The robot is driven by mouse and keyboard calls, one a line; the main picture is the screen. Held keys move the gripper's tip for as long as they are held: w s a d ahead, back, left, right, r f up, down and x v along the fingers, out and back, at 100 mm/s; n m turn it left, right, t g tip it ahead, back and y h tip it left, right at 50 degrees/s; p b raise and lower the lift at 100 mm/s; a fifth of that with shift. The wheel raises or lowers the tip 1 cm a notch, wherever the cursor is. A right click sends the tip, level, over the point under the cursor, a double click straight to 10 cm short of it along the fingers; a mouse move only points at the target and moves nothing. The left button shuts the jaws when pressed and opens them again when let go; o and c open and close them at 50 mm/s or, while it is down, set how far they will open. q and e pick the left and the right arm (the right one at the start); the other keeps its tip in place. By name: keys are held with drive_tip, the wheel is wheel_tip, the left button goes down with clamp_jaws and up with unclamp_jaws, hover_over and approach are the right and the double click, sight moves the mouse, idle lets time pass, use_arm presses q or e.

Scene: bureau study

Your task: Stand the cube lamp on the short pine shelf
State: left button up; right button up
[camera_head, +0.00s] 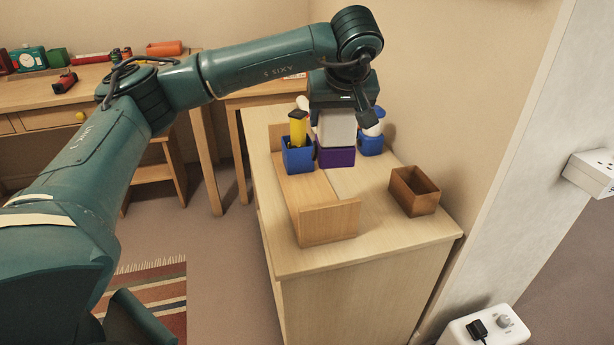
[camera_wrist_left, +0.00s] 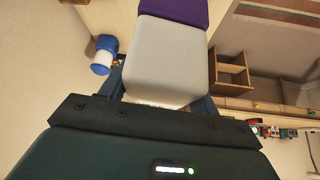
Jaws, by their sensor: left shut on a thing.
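The cube lamp (camera_head: 336,130) has a pale white block on top and a purple base. My left gripper (camera_head: 338,113) is shut on its white block from above and holds it upright over the cabinet top. In the left wrist view the white block (camera_wrist_left: 168,55) fills the space between the fingers, with the purple base at its far end. The short pine shelf (camera_head: 328,224) is a low board with raised end panels on the cabinet. The lamp's base is close to the shelf's right edge; I cannot tell whether it touches anything. My right gripper is not in view.
A blue cup (camera_head: 297,157) with a yellow item stands on the shelf, left of the lamp. A blue-and-white object (camera_head: 371,143) is behind the lamp at the right. An open brown box (camera_head: 414,190) sits near the cabinet's right edge. The shelf's near part is bare.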

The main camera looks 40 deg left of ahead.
sight(316, 136)
use_arm(q)
drive_tip(key=w+a+r+n+p, duration=0.1)
drive_tip(key=w+a+n+p, duration=0.1)
drive_tip(key=a, duration=0.4)
drive_tip(key=shift+g+y, duration=0.3)
drive_tip(key=f+b, duration=0.4)
drive_tip(key=f, duration=0.1)
drive_tip(key=f+b, duration=0.2)
drive_tip(key=shift+s+d+f+b, duration=0.2)
drive_tip(key=shift+d+f+b, duration=0.15)
drive_tip(key=shift+d+b, duration=0.05)
wheel_tip(316, 136, down, 9)
drive_tip(key=b, duration=0.3)
drive_tip(key=shift+f, duration=0.3)
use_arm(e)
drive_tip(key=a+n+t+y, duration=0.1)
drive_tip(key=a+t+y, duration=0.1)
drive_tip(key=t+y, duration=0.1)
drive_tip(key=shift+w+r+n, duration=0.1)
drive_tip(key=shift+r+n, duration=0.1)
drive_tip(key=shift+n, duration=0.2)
